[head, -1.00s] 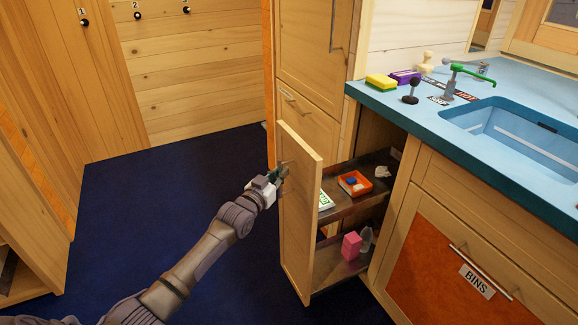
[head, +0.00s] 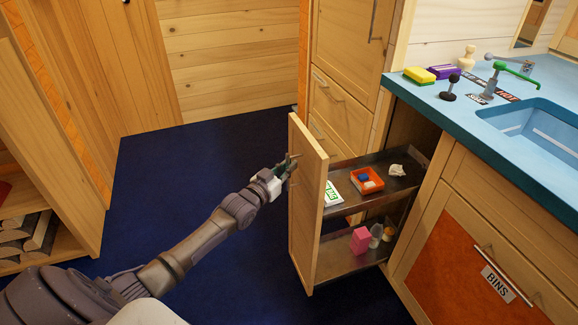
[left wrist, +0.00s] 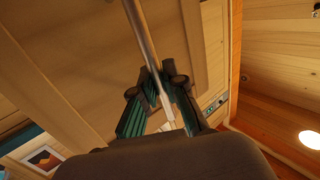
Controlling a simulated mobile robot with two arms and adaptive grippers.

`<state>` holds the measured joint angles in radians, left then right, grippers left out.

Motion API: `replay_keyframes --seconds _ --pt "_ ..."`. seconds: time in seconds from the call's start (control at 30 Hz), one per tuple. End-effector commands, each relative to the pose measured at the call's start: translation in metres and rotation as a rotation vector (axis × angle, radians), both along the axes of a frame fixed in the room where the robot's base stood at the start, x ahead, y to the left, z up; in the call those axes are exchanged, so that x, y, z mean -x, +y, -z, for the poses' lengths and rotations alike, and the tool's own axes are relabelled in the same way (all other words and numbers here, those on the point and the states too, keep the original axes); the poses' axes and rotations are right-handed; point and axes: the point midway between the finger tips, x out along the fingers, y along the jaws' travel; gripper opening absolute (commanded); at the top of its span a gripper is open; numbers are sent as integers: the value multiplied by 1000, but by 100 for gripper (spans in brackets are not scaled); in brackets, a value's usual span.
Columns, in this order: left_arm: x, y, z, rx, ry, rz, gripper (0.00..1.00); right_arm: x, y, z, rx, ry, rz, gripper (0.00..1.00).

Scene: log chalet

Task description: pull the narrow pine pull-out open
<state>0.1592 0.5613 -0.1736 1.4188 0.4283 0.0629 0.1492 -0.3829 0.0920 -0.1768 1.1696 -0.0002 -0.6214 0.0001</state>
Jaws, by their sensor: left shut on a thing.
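The narrow pine pull-out (head: 307,215) stands well out from the cabinet, left of the sink unit. Its upper metal shelf (head: 372,202) and lower shelf (head: 338,262) both show. My left gripper (head: 291,163) is at the upper part of the pull-out's front panel. In the left wrist view my left gripper (left wrist: 160,92) has its green-padded fingers shut on the metal bar handle (left wrist: 143,35), which runs across the pine front. In the head view the handle is mostly hidden by the gripper. My right gripper is not in view.
The upper shelf carries an orange tray (head: 367,180), a green-and-white card (head: 332,195) and a crumpled white thing (head: 397,170). A pink block (head: 361,240) stands below. The blue counter (head: 440,108) is to the right. Dark blue floor (head: 200,180) lies clear left of the pull-out.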

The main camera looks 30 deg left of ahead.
Motion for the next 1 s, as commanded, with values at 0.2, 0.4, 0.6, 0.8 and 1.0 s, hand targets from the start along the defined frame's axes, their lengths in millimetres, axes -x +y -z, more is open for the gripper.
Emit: replay_keyframes --seconds 0.2,0.4,0.6,0.8,1.0 --pt "0 0 1 0 2 0 29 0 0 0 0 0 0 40" --pt "0 0 1 0 1 0 37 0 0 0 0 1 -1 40" --pt "4 0 1 0 2 0 37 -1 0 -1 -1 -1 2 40" --pt "34 2 3 0 4 1 37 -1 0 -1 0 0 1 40" --pt "78 5 2 -1 5 1 37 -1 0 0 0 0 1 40"
